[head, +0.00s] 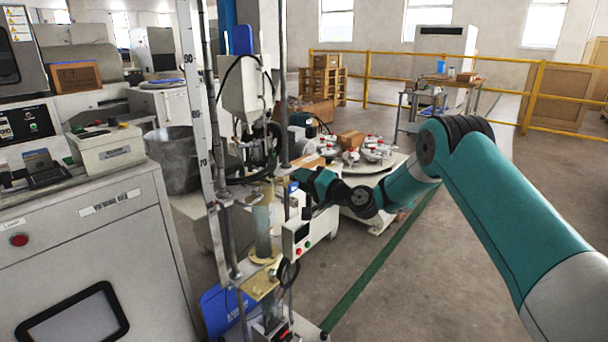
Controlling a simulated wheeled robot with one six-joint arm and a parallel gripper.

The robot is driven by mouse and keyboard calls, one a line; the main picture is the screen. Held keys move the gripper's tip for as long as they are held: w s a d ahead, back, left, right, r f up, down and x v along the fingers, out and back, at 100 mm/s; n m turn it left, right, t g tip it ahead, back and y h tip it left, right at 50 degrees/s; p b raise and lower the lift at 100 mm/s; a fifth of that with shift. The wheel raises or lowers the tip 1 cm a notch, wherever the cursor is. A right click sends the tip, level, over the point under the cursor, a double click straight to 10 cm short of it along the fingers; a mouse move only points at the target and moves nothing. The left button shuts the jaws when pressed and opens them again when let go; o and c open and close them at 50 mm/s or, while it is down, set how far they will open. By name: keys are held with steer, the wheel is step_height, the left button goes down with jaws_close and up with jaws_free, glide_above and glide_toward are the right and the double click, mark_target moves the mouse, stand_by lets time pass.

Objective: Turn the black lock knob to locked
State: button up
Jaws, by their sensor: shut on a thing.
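My gripper (306,211) is at the tall test stand, beside its upright posts and just above the small white control box (297,240). My arm reaches in from the right, and its dark wrist covers much of the spot. The gripper is small and dark in this view. It is shut on what I take to be the black lock knob, at the stand. The knob itself is hidden or too small to make out, so I cannot tell how far it is turned. The stand (221,140) has a scaled metal post and a grey-white head (245,88).
A grey machine cabinet (150,215) stands close on the left. A round table with several white fittings (366,150) is behind my wrist. A yellow railing (460,68) runs across the back. The floor (450,250) below my arm is clear.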

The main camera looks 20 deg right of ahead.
steer(key=shift+m+p, duration=0.8)
steer(key=shift+m, duration=0.8)
steer(key=o, duration=0.9)
steer(key=shift+o, duration=0.2)
steer(key=shift+d, duration=0.1)
steer(key=b+v, duration=1)
steer(key=v, duration=0.7)
steer(key=shift+s, duration=0.25)
